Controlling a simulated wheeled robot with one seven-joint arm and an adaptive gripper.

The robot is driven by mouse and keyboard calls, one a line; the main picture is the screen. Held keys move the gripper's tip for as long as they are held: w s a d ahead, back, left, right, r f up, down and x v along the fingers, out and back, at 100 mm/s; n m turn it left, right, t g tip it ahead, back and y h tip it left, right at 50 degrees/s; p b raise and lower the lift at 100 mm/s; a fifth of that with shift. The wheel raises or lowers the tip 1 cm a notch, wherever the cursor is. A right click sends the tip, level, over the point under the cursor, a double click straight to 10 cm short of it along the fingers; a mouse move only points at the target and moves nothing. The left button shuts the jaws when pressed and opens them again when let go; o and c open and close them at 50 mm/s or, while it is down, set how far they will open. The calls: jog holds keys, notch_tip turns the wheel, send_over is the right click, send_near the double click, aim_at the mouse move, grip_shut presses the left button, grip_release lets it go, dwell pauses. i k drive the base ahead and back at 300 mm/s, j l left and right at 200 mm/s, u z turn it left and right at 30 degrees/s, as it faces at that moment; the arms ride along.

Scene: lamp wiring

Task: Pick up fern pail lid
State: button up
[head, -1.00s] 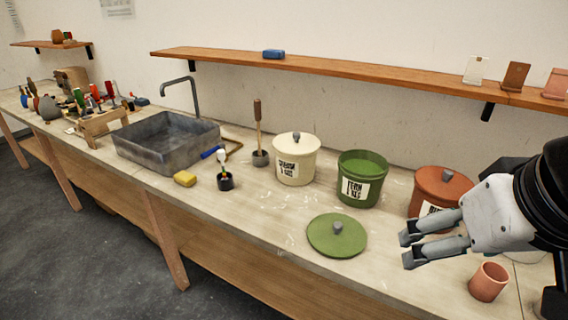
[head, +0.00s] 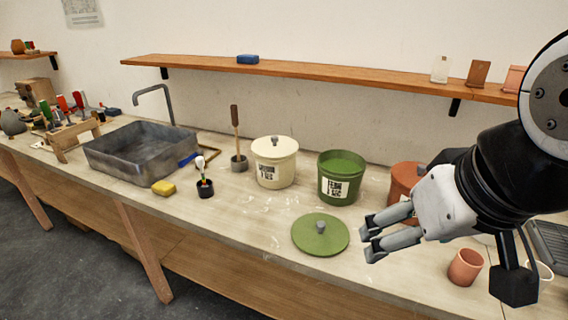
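The fern pail lid (head: 308,238) is a flat green disc with a grey knob (head: 320,226). It lies on the bench in front of the pails. The green fern pail (head: 342,186) stands uncovered behind it, with a white label and green contents. My gripper (head: 367,237) is open and empty, just right of the lid in the picture. Its two fingers point left toward the lid and appear apart from it. I cannot tell its exact height above the bench.
A cream lidded pail (head: 273,170) stands left of the fern pail. A terracotta lidded pail (head: 402,183) is partly hidden behind my arm. A terracotta cup (head: 465,267) stands at the right. A sink (head: 140,152), yellow sponge (head: 163,188) and brush pot (head: 204,189) are left.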

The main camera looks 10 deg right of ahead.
aim_at(318, 233)
jog(key=i+z, duration=0.25)
jog(key=z, duration=0.15)
jog(key=i+z, duration=0.2)
jog(key=z, duration=0.2)
jog(key=i+j+z, duration=0.1)
jog(key=i+z, duration=0.15)
jog(key=z, duration=0.15)
